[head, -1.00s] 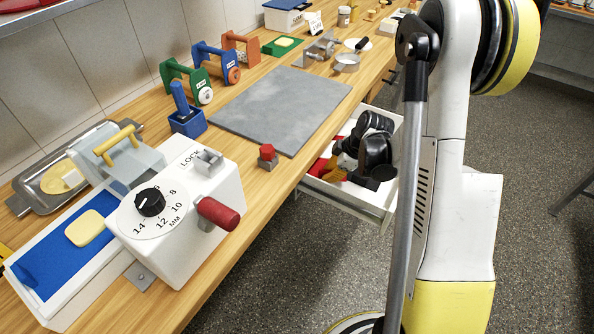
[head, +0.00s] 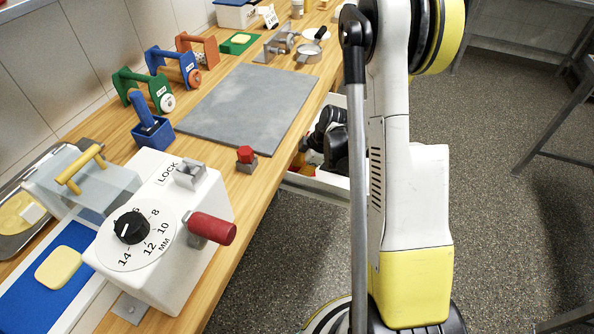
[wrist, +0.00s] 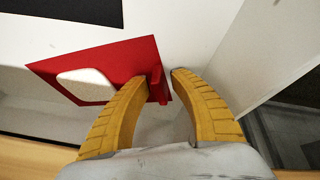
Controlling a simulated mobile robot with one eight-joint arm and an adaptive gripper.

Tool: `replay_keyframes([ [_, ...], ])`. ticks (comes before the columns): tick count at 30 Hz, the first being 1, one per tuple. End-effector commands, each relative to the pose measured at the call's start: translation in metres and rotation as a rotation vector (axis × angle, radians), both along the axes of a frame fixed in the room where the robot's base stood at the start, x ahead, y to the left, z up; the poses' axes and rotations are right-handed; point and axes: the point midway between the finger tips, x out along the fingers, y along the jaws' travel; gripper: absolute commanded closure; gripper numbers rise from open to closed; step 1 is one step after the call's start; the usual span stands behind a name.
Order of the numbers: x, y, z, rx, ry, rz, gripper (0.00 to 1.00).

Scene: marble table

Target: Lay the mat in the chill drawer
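A red mat (wrist: 110,65) with a pale rounded slab (wrist: 87,84) on it lies on the white floor of the open drawer (wrist: 205,22) in the wrist view. It has an upright red tab (wrist: 157,84) at its near end. My gripper (wrist: 158,77) has its two yellow fingers apart, on either side of the tab; a small gap shows at the right finger. In the head view the drawer (head: 302,184) stands out below the counter edge. My arm hides much of it, and only a little red shows inside.
A dark panel (wrist: 65,10) lies farther back in the drawer. On the wooden counter stand a white machine with a dial (head: 165,230), a blue mat with a yellow slab (head: 30,295), a grey slab (head: 250,105) and several coloured roller stands. Open floor lies to the right.

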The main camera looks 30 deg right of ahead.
Motion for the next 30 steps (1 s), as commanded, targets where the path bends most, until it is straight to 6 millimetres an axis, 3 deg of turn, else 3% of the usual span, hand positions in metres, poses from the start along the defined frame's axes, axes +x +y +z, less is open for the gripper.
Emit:
replay_keyframes([
  [8,-0.002,-0.002,0.009,0.000,0.000,-0.001,0.72],
  [21,-0.032,-0.024,0.093,0.000,0.000,-0.002,0.72],
  [27,-0.039,-0.028,0.111,0.000,0.001,-0.004,0.72],
  [30,-0.040,-0.019,0.126,-0.002,0.008,-0.038,0.72],
])
